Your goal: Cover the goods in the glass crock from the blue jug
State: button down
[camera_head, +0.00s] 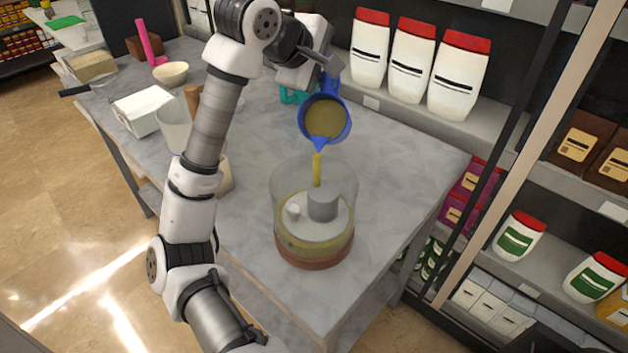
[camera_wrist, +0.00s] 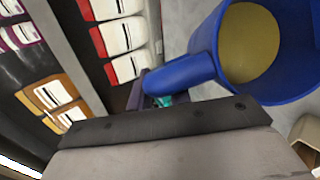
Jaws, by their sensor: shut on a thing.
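The blue jug (camera_head: 325,118) is held tilted above the table, its spout toward the crock. A yellowish liquid fills it and a stream (camera_head: 317,168) falls from the spout into the glass crock. The glass crock (camera_head: 343,176) is clear and stands on the table. Inside it are yellowish liquid, a pale disc (camera_head: 322,229) and a grey cylinder (camera_head: 322,203) on the disc. Reddish-brown goods (camera_head: 314,257) show at the bottom. My gripper (camera_head: 325,78) is shut on the jug's handle.
The grey table (camera_head: 400,165) is clear to the right of the crock. A glass container (camera_head: 173,128), a white box (camera_head: 142,108), a bowl (camera_head: 171,73) and a pink upright object (camera_head: 146,40) stand at the left. Shelves with white, red-topped containers (camera_head: 411,60) line the back and right.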

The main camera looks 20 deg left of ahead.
jog(key=shift+s+r+t, duration=0.3)
jog(key=shift+r+t, duration=0.15)
jog(key=shift+t, duration=0.05)
dwell(0.7)
jog(key=w+g+p, duration=0.1)
jog(key=w+f+g+p, duration=0.1)
jog(key=g+p, duration=0.1)
jog(key=shift+w+a+f+n+g+p, duration=0.15)
jog(key=shift+w+a+n+g+p, duration=0.15)
jog(key=shift+w+n+p, duration=0.1)
jog(key=shift+w+f+g+b, duration=0.15)
jog(key=shift+w+f+b, duration=0.1)
jog(key=shift+f, duration=0.4)
jog(key=shift+w+f+g+b, duration=0.1)
jog(key=shift+f+g+b, duration=0.1)
jog(key=shift+f, duration=0.4)
jog(key=shift+w+f+g, duration=0.25)
jog(key=shift+w+f, duration=0.1)
jog(key=shift+f, duration=0.3)
jog(key=w+f+n+g+h+p, duration=0.1)
jog(key=w+f+g+p, duration=0.4)
jog(key=f, duration=0.3)
jog(key=shift+a+f+g, duration=0.4)
jog(key=shift+a+g, duration=0.05)
jog(key=shift+g, duration=0.05)
